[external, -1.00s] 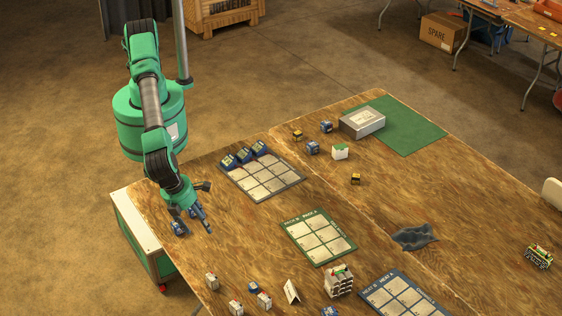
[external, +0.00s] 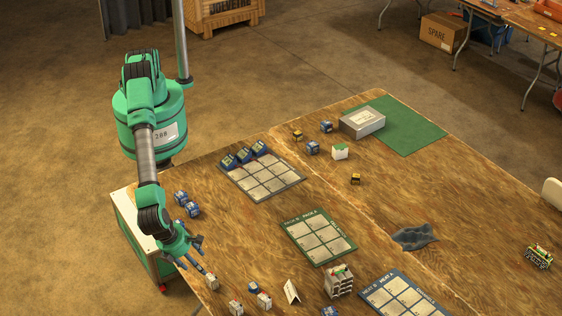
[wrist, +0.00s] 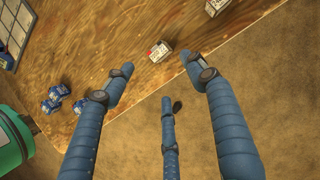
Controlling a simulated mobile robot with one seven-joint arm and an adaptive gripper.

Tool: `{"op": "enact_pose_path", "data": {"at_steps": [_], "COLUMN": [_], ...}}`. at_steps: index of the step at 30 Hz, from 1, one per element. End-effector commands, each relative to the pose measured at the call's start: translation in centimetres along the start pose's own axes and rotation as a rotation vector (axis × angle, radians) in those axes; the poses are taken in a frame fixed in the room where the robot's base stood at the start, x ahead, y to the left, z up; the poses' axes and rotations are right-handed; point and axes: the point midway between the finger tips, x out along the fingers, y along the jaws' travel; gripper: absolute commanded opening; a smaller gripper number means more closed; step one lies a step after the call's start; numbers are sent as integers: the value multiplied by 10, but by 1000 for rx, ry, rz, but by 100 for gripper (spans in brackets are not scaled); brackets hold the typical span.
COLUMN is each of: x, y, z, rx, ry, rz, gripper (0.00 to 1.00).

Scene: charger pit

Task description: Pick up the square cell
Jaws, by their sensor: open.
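A small whitish block-shaped cell with a dark red end (wrist: 160,51) lies on the wooden table near its edge. In the external view it appears to be the pale cell (external: 212,282) beside my fingertips. My gripper (external: 198,260) is open and empty, low over the table's near left edge. In the wrist view my three blue fingers (wrist: 157,72) are spread, and the pale cell shows just beyond and between the upper two tips, apparently not touched. Another pale cell (wrist: 215,6) shows at the top. No label confirms which is the square cell.
Blue cells (external: 187,203) sit at the table's left side. More pale cells (external: 236,307) and a small blue one (external: 253,287) lie to the right of my gripper. A white folded card (external: 292,291) and a rack (external: 338,281) stand farther right. The table edge is close.

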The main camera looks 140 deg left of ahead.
Motion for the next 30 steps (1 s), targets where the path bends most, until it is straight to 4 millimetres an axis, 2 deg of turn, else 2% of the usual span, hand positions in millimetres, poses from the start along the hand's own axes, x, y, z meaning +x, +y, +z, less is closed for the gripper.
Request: {"op": "enact_pose_path", "data": {"at_steps": [8,21,30], "x": [17,78,86], "y": [0,1,0], "z": [0,0,1], "rx": [0,0,-1], "ry": [-1,-1,0], "rz": [1,1,0], "gripper": [56,56,56]}}
